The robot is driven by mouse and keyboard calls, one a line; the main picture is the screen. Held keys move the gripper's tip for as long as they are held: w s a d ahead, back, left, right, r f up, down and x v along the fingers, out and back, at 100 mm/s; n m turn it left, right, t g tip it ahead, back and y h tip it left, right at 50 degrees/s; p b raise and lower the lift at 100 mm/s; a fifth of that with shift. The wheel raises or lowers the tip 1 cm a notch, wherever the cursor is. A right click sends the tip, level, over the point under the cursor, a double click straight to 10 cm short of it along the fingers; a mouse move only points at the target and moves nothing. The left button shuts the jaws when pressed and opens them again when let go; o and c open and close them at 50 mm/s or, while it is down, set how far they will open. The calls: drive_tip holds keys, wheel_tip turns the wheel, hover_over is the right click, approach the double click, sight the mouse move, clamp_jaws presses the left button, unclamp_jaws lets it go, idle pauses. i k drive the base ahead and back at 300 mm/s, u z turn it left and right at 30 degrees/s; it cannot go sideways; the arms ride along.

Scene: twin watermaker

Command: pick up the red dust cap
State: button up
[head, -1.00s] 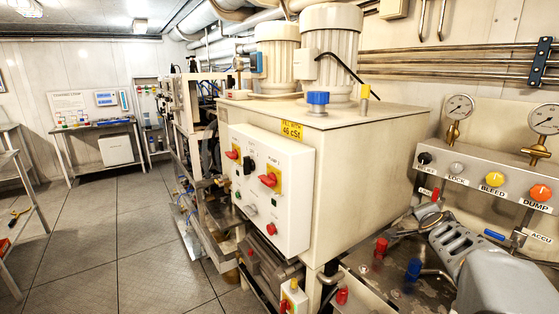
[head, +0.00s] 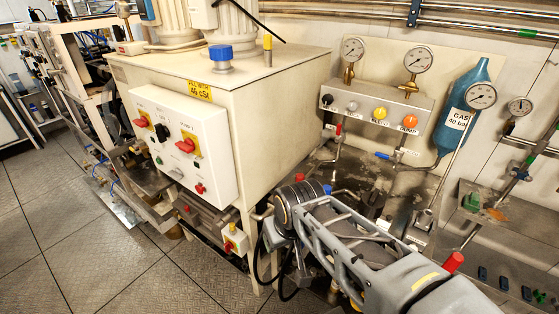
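A small red cap (head: 299,177) shows just behind the dark round joint of my arm, beside the white cabinet. A blue cap (head: 327,189) is close to its right. A larger red cylinder (head: 453,262) stands up at the lower right, by my arm; I cannot tell which red piece is the dust cap. My grey arm reaches in from the lower right. Its far end, with my gripper (head: 283,230), is in front of the cabinet's lower right corner. The fingers are not clear, and I see nothing held.
The cabinet (head: 285,105) carries a switch panel (head: 182,145) with red knobs. Behind my arm are a valve block (head: 375,105) with gauges, a blue gas bottle (head: 463,110) and pipes. A metal bench (head: 350,160) lies below them. Tiled floor (head: 100,250) is open at left.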

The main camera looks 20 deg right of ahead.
sight(299, 176)
drive_tip(key=u, duration=1.55)
drive_tip(key=i, duration=0.75)
drive_tip(key=z, duration=2.55)
drive_tip(key=i, duration=0.5)
drive_tip(key=u, duration=0.05)
